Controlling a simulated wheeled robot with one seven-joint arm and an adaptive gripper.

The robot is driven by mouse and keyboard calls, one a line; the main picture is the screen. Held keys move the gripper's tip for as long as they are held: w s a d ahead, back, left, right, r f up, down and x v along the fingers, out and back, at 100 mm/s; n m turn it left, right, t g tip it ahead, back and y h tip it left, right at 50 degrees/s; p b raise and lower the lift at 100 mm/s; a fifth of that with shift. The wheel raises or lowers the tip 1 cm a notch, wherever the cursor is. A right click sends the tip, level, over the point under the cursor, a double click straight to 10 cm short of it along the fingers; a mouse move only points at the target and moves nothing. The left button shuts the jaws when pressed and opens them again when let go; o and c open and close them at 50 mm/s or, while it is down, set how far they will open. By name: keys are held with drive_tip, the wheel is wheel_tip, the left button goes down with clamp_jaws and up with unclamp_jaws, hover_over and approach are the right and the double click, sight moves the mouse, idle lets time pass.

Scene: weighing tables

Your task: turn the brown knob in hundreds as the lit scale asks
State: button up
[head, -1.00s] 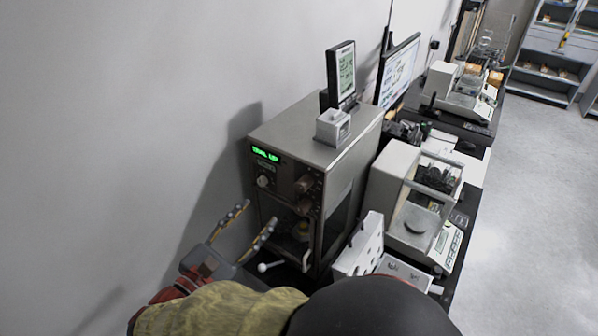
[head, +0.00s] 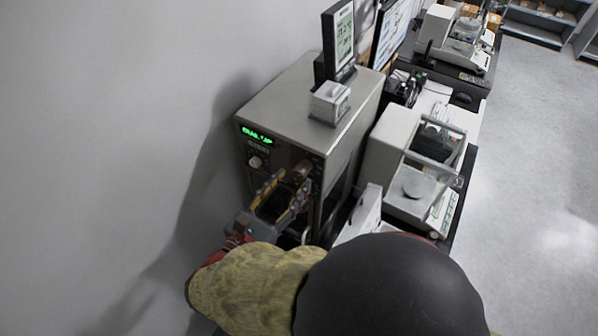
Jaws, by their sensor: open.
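The lit scale is a tall metal cabinet (head: 300,90) with a green display (head: 257,135); its letters are blurred, perhaps "DIAL UP". A pale round knob (head: 255,162) sits below the display. A brown knob (head: 302,169) is at the upper right of the front panel. A second brown knob just below it, seen earlier, is now hidden behind my gripper. My gripper (head: 289,184) is open in front of the panel, its fingers pointing up toward the brown knobs. I cannot tell whether a finger touches a knob.
A small grey box (head: 329,102) and an upright screen (head: 338,38) stand on the cabinet. Another balance (head: 392,158) and a white panel (head: 362,217) stand to the right. A wall (head: 120,120) bounds the left side. The floor at right is clear.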

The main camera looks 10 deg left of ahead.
sight(297, 177)
drive_tip(key=shift+x, duration=1.85)
drive_tip(key=shift+c, duration=0.2)
clamp_jaws()
